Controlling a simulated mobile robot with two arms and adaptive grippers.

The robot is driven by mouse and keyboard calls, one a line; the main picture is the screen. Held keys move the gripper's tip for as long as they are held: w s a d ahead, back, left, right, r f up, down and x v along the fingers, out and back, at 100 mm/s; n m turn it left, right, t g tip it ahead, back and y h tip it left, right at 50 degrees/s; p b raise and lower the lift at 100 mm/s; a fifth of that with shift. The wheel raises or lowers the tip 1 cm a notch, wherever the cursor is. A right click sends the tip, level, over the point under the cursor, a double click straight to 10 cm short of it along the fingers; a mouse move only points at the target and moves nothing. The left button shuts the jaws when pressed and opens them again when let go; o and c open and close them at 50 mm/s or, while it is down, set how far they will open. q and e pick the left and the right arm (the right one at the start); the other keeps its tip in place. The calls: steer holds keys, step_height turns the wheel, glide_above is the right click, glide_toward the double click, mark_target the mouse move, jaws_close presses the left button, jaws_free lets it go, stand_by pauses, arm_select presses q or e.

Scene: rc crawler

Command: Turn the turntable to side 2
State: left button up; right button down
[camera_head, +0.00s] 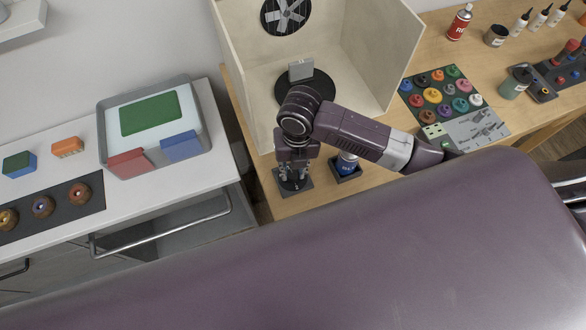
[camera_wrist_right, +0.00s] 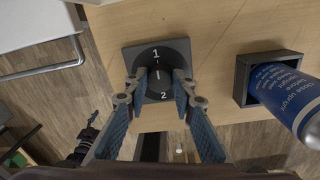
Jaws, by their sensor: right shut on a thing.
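The turntable (camera_head: 283,91) is a black disc inside the pale booth, with a grey block (camera_head: 301,70) standing on it. A dark square plate (camera_wrist_right: 133,57) at the table's front edge carries a round dial marked 1 and 2. In the right wrist view, a dark knob (camera_wrist_right: 158,77) with a short white line sits mid-dial; the line lies towards the 1. My right gripper (camera_head: 293,180) reaches down over this plate. In the wrist view, its blue-padded fingers (camera_wrist_right: 159,84) are on either side of the knob, shut on it. My left gripper is not in view.
The booth wall (camera_head: 385,60) rises behind my right arm. A board of coloured knobs (camera_head: 413,98), a red spray can (camera_head: 460,22) and bottles stand further right.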

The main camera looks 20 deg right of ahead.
steer(key=m, duration=0.8)
steer(key=shift+m, duration=0.3)
steer(key=m, duration=0.4)
steer(key=shift+m, duration=0.3)
steer(key=m, duration=0.4)
steer(key=shift+m+h, duration=0.3)
steer(key=shift+h, duration=0.1)
steer(key=m, duration=0.4)
steer(key=shift+s, duration=0.1)
steer(key=m, duration=0.5)
steer(key=shift+a, duration=0.1)
steer(key=m, duration=0.4)
steer(key=shift+m, duration=0.3)
steer(key=shift+r+m, duration=0.1)
steer(key=shift+m, duration=2)
